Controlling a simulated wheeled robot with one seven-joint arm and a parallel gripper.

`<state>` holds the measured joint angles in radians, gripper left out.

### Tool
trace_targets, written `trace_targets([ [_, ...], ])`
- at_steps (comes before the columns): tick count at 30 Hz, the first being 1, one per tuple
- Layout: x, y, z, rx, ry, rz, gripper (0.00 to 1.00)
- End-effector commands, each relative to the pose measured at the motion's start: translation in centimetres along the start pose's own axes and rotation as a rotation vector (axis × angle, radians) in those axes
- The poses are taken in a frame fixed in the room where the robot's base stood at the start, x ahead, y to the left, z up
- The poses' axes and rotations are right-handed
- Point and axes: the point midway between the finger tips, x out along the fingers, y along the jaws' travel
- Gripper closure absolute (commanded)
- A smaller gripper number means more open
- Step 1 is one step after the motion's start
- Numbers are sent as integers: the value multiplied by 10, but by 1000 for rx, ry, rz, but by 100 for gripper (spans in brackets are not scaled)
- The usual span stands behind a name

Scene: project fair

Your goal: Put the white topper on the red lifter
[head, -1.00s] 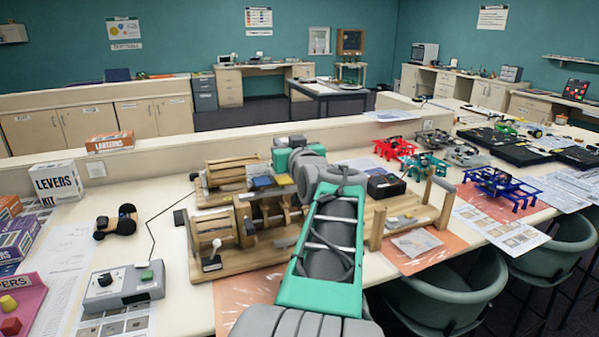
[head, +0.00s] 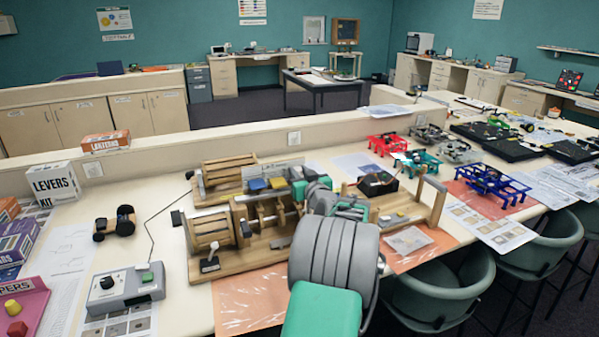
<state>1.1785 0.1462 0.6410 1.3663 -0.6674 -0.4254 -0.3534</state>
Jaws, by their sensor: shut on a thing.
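The wooden cam machine (head: 215,262) stands on the bench in the middle of the head view. A blue block (head: 257,185) and a yellow block (head: 278,183) sit side by side on its top. I cannot make out a red lifter beside them; my arm covers the machine's right part. My gripper (head: 299,183) is low over the machine, just right of the yellow block, and is shut. My arm hides most of its fingers and what they hold, so the white topper does not show.
A pink tray (head: 33,290) with a yellow and a red piece lies at the left edge. A grey control box (head: 125,288) stands in front of the machine's left side.

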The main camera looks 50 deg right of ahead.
Motion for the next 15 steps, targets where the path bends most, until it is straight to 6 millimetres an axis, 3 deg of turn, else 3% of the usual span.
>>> trace_targets([
  [6,0,0,4,0,0,0,100],
  [7,0,0,3,1,0,0,72],
  [15,0,0,2,1,-1,0,51],
])
